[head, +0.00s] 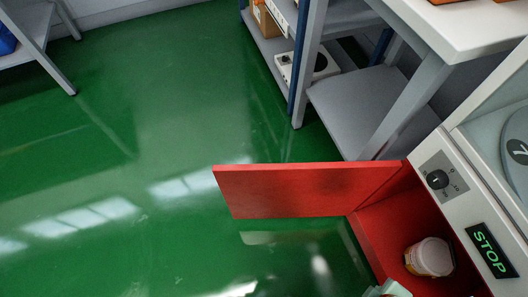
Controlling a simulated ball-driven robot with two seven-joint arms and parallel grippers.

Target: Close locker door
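The red locker door (300,190) stands open and sticks out to the left from the locker over the green floor. The red locker (378,236) is at the lower right, below a pale control panel. Its inside shows, with a white-lidded tub (430,257) in it.
The panel above the locker carries a black knob (437,180) and a STOP display (491,250). A grey shelf unit (360,100) stands behind the door. A grey rack (30,40) is at the far left. The green floor (130,150) left of the door is clear.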

